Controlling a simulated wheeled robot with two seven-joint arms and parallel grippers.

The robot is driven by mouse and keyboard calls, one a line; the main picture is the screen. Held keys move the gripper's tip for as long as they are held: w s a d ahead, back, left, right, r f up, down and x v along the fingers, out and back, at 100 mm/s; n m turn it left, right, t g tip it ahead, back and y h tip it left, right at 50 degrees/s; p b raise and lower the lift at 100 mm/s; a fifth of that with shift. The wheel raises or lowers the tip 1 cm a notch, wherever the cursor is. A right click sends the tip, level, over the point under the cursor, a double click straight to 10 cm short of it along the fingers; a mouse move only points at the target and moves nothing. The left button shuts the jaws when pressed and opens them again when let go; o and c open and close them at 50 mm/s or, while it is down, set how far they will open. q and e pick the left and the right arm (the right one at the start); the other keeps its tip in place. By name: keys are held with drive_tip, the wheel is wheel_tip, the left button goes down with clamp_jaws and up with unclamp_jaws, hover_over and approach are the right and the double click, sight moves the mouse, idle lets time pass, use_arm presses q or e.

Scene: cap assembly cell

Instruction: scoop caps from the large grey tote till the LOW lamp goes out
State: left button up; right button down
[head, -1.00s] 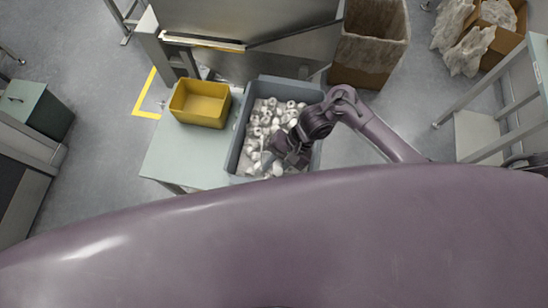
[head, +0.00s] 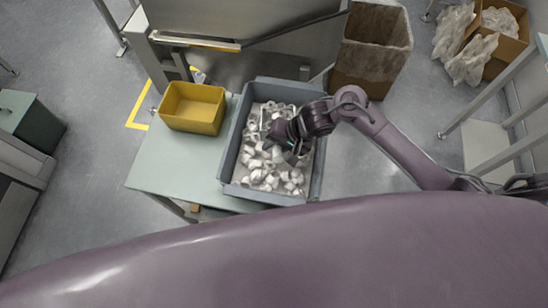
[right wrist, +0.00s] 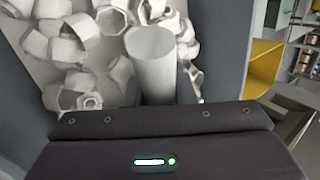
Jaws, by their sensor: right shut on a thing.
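The large grey tote (head: 233,158) stands on the pale green table and holds many white caps (head: 268,178). The caps also show heaped in the right wrist view (right wrist: 75,42). My right gripper (head: 284,138) is over the caps, inside the tote's outline in the head view. It is shut on a light grey cylindrical handle (right wrist: 152,56), seen close up in the right wrist view. The fingertips and whatever is at the handle's far end are hidden or unclear. My left gripper is not in view. I see no LOW lamp that I can identify.
A yellow bin (head: 194,108) stands on the table (head: 165,165) left of the tote, and it looks empty. A metal machine (head: 235,45) rises behind. A brown bin (head: 368,55) stands at the back right. Bare table lies left of the tote.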

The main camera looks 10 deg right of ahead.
drive_tip(key=s+r+p, duration=0.1)
drive_tip(key=r+p, duration=0.2)
drive_tip(key=s+r+t+p, duration=0.1)
drive_tip(key=s+r+p, duration=0.1)
drive_tip(key=r+p, duration=0.2)
drive_tip(key=s+a+r+t+p, duration=0.1)
drive_tip(key=s+r+p, duration=0.1)
drive_tip(key=r+p, duration=0.1)
drive_tip(key=shift+s+r+n+p, duration=0.1)
drive_tip(key=shift+r+n+p, duration=0.25)
drive_tip(key=shift+p, duration=0.25)
drive_tip(key=shift+s+a+r+b, duration=0.1)
drive_tip(key=shift+s+b, duration=0.15)
drive_tip(key=shift+b, duration=0.15)
drive_tip(key=shift+s+a+r, duration=0.1)
drive_tip(key=shift+s+r, duration=0.2)
drive_tip(key=shift+r, duration=0.25)
